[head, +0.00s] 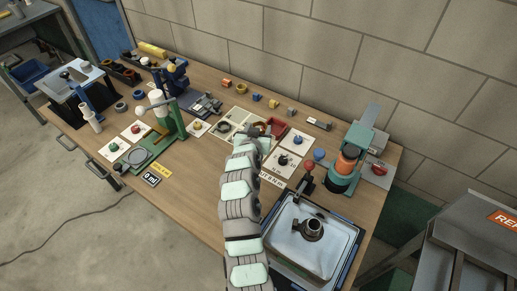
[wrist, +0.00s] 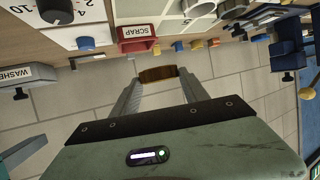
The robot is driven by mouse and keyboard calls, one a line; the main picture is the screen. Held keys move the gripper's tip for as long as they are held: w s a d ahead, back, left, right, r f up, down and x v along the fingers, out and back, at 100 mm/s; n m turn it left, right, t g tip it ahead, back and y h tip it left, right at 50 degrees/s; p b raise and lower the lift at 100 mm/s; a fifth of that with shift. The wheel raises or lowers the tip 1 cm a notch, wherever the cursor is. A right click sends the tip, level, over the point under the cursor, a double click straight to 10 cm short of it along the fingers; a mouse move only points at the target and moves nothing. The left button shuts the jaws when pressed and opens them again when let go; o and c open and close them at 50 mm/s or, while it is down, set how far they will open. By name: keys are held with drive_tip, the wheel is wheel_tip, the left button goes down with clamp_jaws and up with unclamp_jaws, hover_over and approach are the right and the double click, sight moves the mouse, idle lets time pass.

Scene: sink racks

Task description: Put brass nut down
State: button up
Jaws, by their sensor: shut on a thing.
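My gripper (wrist: 158,76) reaches out in the wrist view with its two grey fingers apart, shut on a brown, brass-coloured piece, the brass nut (wrist: 158,74), held between the fingertips. In the head view my gripper (head: 262,131) is over the middle of the wooden bench, close to the red scrap tray. The nut is too small and too covered by the arm to make out surely there. In the wrist view the red tray labelled SCRAP (wrist: 137,45) shows beyond the nut, apart from it.
The bench holds a white dial panel (head: 285,160), a green stand (head: 165,125), and a teal and orange machine (head: 346,165). A sink basin (head: 305,245) is at the front right. Several small coloured parts lie along the back. A label reading WASHER (wrist: 25,75) shows in the wrist view.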

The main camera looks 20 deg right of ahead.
wheel_tip(320, 180, down, 10)
drive_tip(key=shift+b, duration=0.9)
drive_tip(key=shift+r, duration=0.1)
drive_tip(key=shift+f+b, duration=0.35)
drive_tip(key=shift+b, duration=0.05)
